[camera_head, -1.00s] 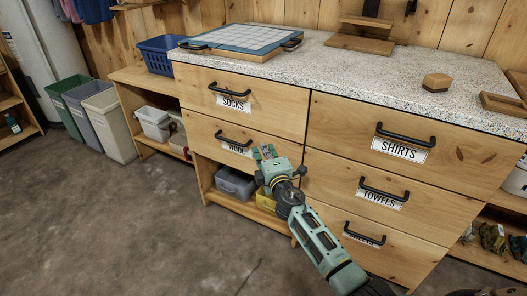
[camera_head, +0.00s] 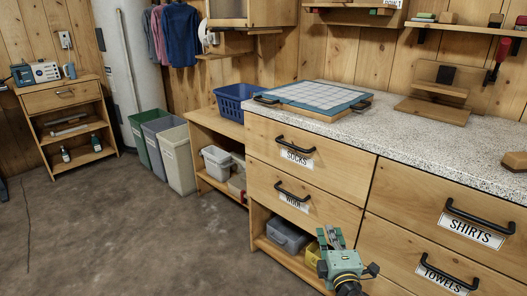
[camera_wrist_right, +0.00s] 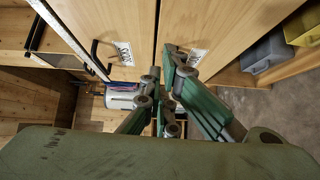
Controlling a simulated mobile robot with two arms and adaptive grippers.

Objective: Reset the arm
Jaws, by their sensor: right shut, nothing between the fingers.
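My right gripper (camera_head: 333,240) is at the bottom of the head view, in front of the wooden drawer cabinet (camera_head: 330,175). It is shut and empty, its green fingers pointing up and away. In the right wrist view its fingers (camera_wrist_right: 165,90) stand close together in front of the drawer fronts, with nothing between them. Most of the right arm is below the head view's edge. My left gripper is in neither view.
The drawers labelled socks (camera_head: 297,157), wool-like (camera_head: 293,200), shirts (camera_head: 471,231) and towels (camera_head: 441,277) look shut. A blue basket (camera_head: 236,103), a gridded board (camera_head: 316,97) and bins (camera_head: 177,158) stand around. The floor (camera_head: 120,235) at left is clear.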

